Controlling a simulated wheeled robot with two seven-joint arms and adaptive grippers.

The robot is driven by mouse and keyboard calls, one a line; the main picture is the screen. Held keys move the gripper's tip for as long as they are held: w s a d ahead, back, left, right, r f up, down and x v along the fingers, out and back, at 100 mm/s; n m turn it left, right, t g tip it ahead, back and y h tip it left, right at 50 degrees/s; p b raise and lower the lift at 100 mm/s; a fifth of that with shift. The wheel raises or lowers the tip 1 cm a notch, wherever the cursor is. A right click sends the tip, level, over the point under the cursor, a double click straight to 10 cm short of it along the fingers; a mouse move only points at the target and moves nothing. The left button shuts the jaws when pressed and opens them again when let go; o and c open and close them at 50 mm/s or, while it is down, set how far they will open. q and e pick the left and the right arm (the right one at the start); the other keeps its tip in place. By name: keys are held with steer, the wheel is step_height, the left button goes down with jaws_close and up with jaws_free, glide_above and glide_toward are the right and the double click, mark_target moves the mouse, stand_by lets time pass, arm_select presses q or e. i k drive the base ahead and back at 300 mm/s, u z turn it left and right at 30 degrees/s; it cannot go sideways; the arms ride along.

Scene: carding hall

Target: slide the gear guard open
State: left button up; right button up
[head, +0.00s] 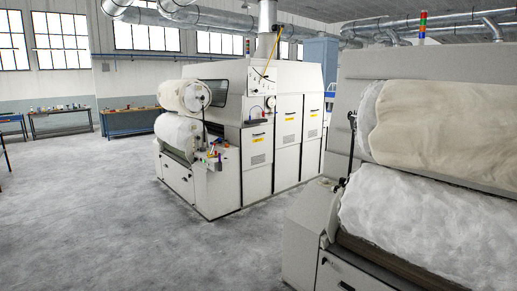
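No gear guard can be made out for certain in the head view. A beige carding machine (258,165) stands mid-floor, with several shut door panels and yellow labels on its long side. A small ledge with coloured items (213,158) is at its near left corner. A second carding machine (312,230) fills the right side, close by and cut off by the frame edge. A dark lever (351,140) stands upright on its left side. Neither of my grippers is in view.
Open grey floor (105,220) lies at left and in front. White fibre rolls sit on the far machine (178,133) and the near machine (425,220). Workbenches (130,121) stand along the back wall. Ducts (190,17) run overhead. A passage separates the machines.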

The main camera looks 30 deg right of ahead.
mark_target(257, 141)
steer(key=z, duration=0.85)
steer(key=i, duration=7)
steer(key=z, duration=1.35)
steer(key=i, duration=2.3)
steer(key=u, duration=0.55)
